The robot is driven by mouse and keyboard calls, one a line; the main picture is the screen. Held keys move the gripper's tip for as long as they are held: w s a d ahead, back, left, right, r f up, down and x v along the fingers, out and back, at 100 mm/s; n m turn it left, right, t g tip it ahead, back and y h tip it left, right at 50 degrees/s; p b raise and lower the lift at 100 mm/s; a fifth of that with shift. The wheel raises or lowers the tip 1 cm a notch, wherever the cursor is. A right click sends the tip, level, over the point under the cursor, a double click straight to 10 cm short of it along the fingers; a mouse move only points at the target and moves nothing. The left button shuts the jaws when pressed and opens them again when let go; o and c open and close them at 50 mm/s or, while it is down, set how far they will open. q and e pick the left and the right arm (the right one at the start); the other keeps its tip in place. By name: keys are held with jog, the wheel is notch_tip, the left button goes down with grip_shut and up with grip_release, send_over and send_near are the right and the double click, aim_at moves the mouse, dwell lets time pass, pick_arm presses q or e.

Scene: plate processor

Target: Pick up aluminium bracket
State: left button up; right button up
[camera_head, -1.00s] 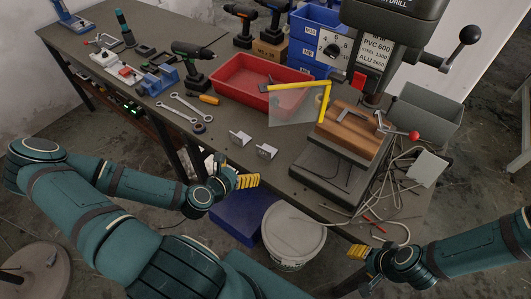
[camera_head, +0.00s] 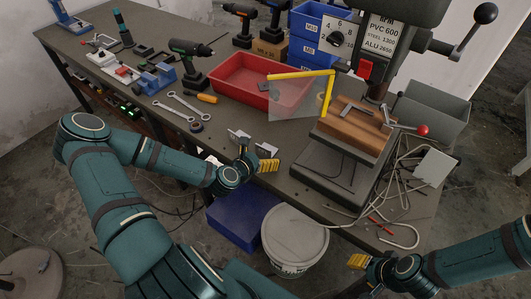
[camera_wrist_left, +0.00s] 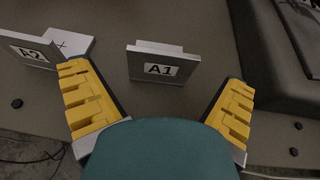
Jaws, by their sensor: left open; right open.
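Two small grey aluminium brackets stand on the bench near its front edge. The one labelled A1 (camera_wrist_left: 162,68) shows upright in the left wrist view, ahead of and between my spread fingers; the head view shows it partly hidden behind my gripper (camera_head: 263,146). The one labelled A2 (camera_wrist_left: 28,52) is at the left, just outside my left-hand finger; it also shows in the head view (camera_head: 236,138). My left gripper (camera_wrist_left: 154,76) is open and empty, at the bench's front edge (camera_head: 264,160). My right gripper (camera_head: 362,264) is open and empty, low in front of the bench's right end.
A drill press (camera_head: 345,170) with a wooden block (camera_head: 350,135) stands right of the brackets. A clear guard with a yellow frame (camera_head: 300,74) and a red tray (camera_head: 240,75) are behind them. Wrenches (camera_head: 180,108) lie left. Cables (camera_head: 400,200) cover the right bench end.

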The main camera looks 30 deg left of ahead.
pick_arm(q)
jog(key=shift+w+f, duration=0.25)
jog(key=shift+w, duration=0.45)
jog(key=c, duration=1.3)
